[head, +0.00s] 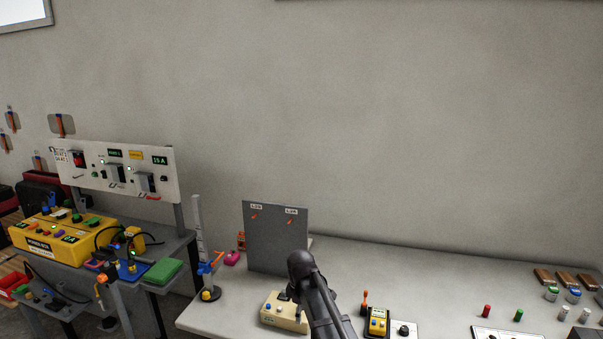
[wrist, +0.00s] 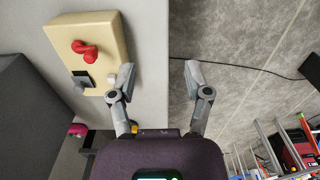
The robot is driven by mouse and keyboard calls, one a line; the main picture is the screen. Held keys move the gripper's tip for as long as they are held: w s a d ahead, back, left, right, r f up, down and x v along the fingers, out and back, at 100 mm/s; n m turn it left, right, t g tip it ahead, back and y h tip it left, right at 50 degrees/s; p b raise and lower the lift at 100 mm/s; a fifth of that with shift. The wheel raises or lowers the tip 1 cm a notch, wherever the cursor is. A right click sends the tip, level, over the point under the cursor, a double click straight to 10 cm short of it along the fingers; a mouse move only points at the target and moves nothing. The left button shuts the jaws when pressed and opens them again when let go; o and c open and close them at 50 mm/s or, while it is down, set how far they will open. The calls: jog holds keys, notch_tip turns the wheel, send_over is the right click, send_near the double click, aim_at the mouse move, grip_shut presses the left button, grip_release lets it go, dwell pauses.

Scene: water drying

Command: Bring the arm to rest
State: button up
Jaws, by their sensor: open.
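My gripper (wrist: 162,80) is open and empty in the wrist view, its two fingers apart. They straddle the table's front edge, with the left finger close beside a cream control box (wrist: 118,30); I cannot tell whether it touches. The box has a red knob (wrist: 86,50), a dark switch and a pale button. In the head view my dark arm rises over the table beside the cream box (head: 279,316); my fingers are not discernible there.
A grey upright panel (head: 275,237) stands behind the cream box. The white table (head: 450,285) has clear room toward the back right. A crowded yellow control station (head: 60,240) stands left.

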jog(key=s+d+f+m+b, duration=0.2)
jog(key=s+d+m, duration=1.3)
jog(key=s+d, duration=0.2)
jog(key=shift+s+d+f, duration=0.15)
jog(key=shift+s+f, duration=0.15)
jog(key=shift+s, duration=0.5)
dwell(1.1)
dwell(1.1)
jog(key=shift+c, duration=0.3)
